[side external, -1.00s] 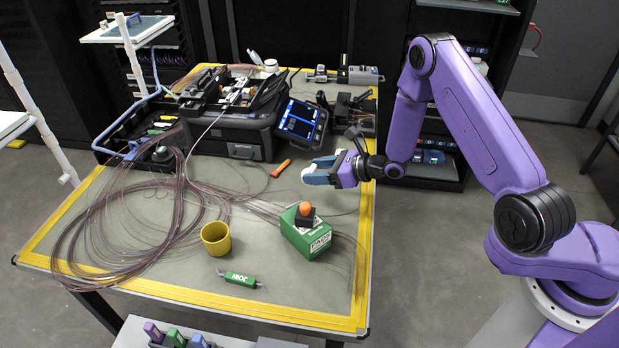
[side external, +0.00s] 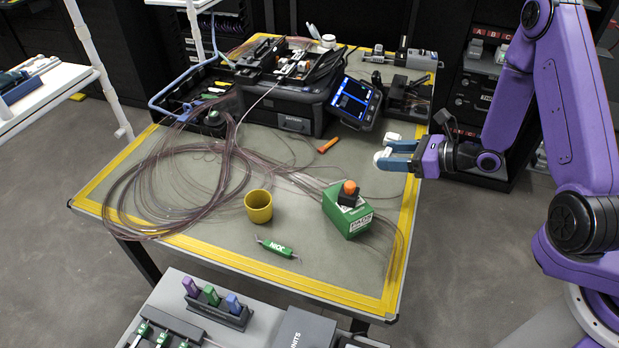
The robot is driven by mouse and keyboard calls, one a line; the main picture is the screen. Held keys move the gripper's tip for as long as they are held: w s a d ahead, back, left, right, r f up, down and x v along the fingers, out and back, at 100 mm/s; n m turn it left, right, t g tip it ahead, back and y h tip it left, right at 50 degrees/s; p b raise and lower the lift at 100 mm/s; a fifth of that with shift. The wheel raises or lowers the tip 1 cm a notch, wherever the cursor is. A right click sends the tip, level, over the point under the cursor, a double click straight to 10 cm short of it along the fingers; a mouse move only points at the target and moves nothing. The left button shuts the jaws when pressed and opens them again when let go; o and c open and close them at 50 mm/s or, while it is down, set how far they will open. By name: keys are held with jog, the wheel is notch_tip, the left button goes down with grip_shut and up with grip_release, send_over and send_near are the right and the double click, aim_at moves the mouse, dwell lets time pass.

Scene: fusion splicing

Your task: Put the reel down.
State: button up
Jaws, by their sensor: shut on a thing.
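My gripper (side external: 388,148) is above the right side of the work table, behind and to the right of the green box. Its two blue fingers with white tips point left. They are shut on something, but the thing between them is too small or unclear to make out. I cannot pick out a reel clearly. Loops of thin purple-brown fibre (side external: 118,196) lie loose on the left of the table (side external: 225,232).
A green box (side external: 347,215) bears a black block with an orange top (side external: 349,187). A yellow cup (side external: 258,206), a green tool (side external: 275,247) and an orange tool (side external: 328,145) lie around it. The splicer's tilted screen (side external: 355,101) stands behind. The front right tabletop is fairly clear.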

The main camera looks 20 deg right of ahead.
jog(key=w+a+f+n+g+y, duration=0.2)
jog(key=w+a+n+g+y, duration=0.15)
jog(key=w+a, duration=0.5)
jog(key=n+g+y, duration=0.1)
jog(key=n+g, duration=0.1)
jog(key=n, duration=0.1)
send_over(300, 185)
jog(key=shift+f, duration=5.15)
jog(key=shift+f, duration=0.1)
jog(key=o, duration=1)
jog(key=shift+o, duration=0.2)
